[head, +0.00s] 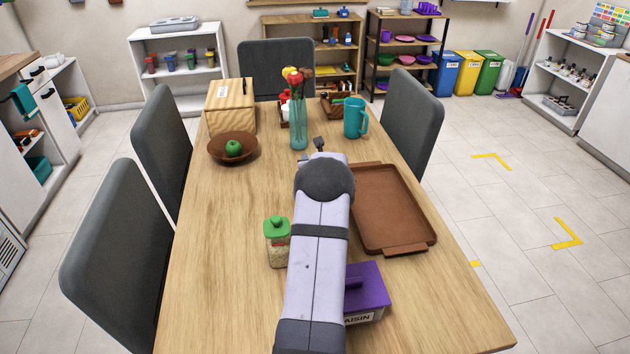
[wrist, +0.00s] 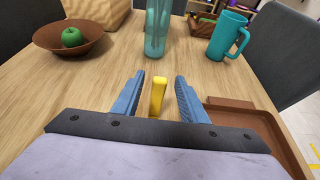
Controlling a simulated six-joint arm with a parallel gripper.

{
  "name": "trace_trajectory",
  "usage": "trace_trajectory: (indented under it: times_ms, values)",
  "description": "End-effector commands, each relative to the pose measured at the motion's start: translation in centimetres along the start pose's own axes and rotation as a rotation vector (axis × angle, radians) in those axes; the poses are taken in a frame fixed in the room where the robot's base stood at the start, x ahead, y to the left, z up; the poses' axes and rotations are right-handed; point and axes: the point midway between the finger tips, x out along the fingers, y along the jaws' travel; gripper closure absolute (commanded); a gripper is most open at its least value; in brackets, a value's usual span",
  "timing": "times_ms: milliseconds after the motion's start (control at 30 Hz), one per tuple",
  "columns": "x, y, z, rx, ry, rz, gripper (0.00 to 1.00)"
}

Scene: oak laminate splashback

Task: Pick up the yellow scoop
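The yellow scoop (wrist: 157,98) shows in the wrist view as a narrow upright yellow piece between the two blue fingers. My gripper (wrist: 159,76) is open around it, with a visible gap on each side, so neither finger appears to touch it. The lower part of the scoop is hidden behind my gripper's dark body. In the head view my arm covers the scoop, and only bits of the gripper show past the arm's rounded end.
A teal vase (head: 299,128) of flowers and a teal jug (head: 355,118) stand beyond the gripper. A brown tray (head: 390,205) lies right. A bowl (head: 222,155) with a green apple is left. A green-lidded jar (head: 277,245) and purple-lidded raisin box (head: 368,290) flank my arm.

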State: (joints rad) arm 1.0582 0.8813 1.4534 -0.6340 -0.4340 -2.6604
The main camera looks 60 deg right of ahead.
Motion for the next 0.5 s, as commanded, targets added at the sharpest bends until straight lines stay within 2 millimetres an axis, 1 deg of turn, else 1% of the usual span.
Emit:
trace_trajectory:
  times_ms: [267, 500]
  values:
    - [2.3, 0.1, 0.5, 0.0, 0.0, 0.0, 0.61]
    - [4.2, 0.1, 0.4, 0.0, 0.0, 0.001, 0.61]
